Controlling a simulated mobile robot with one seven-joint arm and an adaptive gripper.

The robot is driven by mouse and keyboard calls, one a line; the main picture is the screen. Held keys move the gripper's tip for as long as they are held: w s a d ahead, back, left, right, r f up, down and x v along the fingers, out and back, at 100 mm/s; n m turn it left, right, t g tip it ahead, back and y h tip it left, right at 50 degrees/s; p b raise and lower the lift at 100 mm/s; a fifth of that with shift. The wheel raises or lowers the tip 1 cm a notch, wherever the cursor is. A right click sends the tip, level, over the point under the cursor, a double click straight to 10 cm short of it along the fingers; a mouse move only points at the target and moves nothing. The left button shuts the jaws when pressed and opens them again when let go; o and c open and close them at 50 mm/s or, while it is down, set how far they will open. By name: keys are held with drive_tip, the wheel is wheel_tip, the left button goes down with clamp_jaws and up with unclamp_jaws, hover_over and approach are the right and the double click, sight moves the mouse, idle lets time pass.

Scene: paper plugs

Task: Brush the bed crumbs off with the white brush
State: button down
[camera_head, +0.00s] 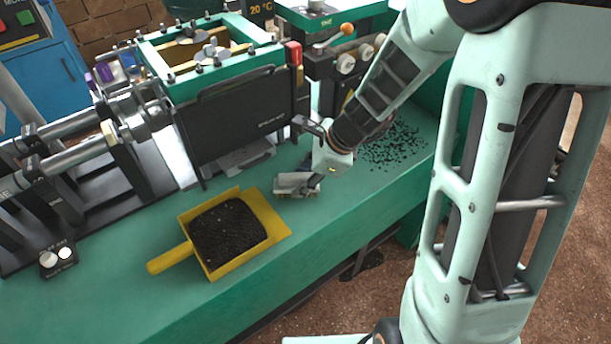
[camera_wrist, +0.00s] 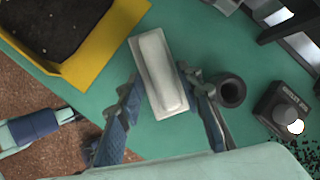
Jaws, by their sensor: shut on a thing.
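The white brush (camera_head: 291,182) is a pale block above or on the green bed (camera_head: 345,205), just right of the dustpan. It also shows in the wrist view (camera_wrist: 158,72), lying lengthwise between the two fingers. My gripper (camera_head: 308,182) is shut on it; its fingers in the wrist view (camera_wrist: 163,82) are on both sides of the brush. Whether the brush touches the bed is unclear. Dark crumbs (camera_head: 394,147) are scattered on the bed to the right, behind my wrist. They show at the lower right of the wrist view (camera_wrist: 290,155).
A yellow dustpan (camera_head: 273,213) holding a dark heap (camera_head: 228,232) lies on the bed, handle to the left. The machine with a black panel (camera_head: 237,122) stands behind. A dark round piece (camera_wrist: 232,91) and a knob box (camera_wrist: 280,108) are near the gripper. The bed's front edge is close.

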sight(304, 176)
drive_tip(key=shift+d+r+p, duration=0.15)
drive_tip(key=shift+r+p, duration=0.45)
drive_tip(key=shift+r, duration=0.05)
wheel_tip(304, 176, up, 5)
drive_tip(key=p, duration=0.4)
drive_tip(key=shift+f, duration=0.15)
drive_tip(key=shift+w, duration=0.1)
wheel_tip(304, 176, up, 3)
drive_tip(key=p, duration=0.3)
